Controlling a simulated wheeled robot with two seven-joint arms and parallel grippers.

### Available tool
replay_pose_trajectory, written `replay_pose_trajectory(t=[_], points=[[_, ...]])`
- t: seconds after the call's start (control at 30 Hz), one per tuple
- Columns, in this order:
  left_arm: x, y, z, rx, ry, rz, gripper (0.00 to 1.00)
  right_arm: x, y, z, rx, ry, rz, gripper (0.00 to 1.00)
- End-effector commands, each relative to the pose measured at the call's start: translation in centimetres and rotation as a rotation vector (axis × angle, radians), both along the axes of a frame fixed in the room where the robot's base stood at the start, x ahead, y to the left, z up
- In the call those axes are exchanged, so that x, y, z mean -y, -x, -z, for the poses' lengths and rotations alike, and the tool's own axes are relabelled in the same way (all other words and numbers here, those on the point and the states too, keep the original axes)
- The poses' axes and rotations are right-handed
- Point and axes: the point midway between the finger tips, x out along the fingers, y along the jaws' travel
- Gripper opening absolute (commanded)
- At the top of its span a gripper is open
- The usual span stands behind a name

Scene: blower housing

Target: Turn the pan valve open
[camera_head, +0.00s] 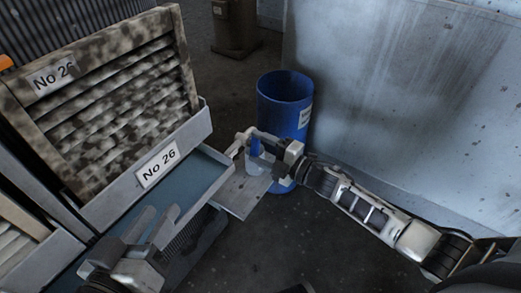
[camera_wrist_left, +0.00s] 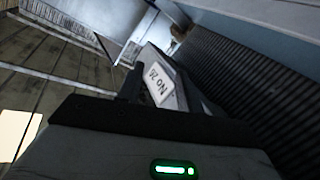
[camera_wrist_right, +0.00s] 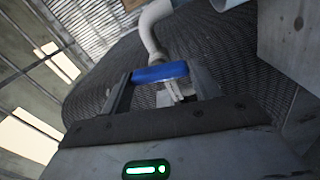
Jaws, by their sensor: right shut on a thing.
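The pan valve has a blue handle (camera_head: 255,147) and a pale pipe at the outer end of the pan labelled "No 26". In the right wrist view the blue handle (camera_wrist_right: 160,73) lies across between my right gripper's fingers, with the white pipe (camera_wrist_right: 150,35) behind it. My right gripper (camera_head: 262,152) is shut on the handle. My left gripper (camera_head: 153,228) is raised in front of the blue-grey pan (camera_head: 205,178), its two fingers apart with nothing between them. The inside of the valve is hidden.
A louvred filter panel (camera_head: 110,95) labelled "No 26" stands behind the pan. A blue barrel (camera_head: 284,98) stands beyond the valve. A large grey metal wall (camera_head: 400,110) is at the right. Dark floor lies open in front.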

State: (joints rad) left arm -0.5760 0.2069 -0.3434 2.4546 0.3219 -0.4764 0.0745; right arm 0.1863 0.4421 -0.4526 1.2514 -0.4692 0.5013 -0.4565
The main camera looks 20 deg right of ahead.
Motion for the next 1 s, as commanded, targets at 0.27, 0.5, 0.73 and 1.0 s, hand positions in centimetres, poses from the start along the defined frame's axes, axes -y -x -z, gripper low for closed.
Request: replay_pose_trajectory(t=[0.27, 0.5, 0.73, 1.0], points=[[0.15, -0.08, -0.19, 0.009, 0.031, 0.004, 0.36, 0.06, 0.13, 0.28, 0.091, 0.121, -0.001, 0.39], [0.19, -0.14, -0.78, 0.022, 0.046, 0.006, 0.36, 0.08, 0.11, 0.25, 0.127, 0.168, -0.001, 0.39], [0.22, -0.17, -0.83, 0.024, 0.048, 0.007, 0.36, 0.10, 0.11, 0.25, 0.135, 0.180, 0.000, 0.39], [0.23, -0.18, -0.66, 0.021, 0.047, 0.007, 0.36, 0.11, 0.11, 0.26, 0.135, 0.180, 0.000, 0.67]])
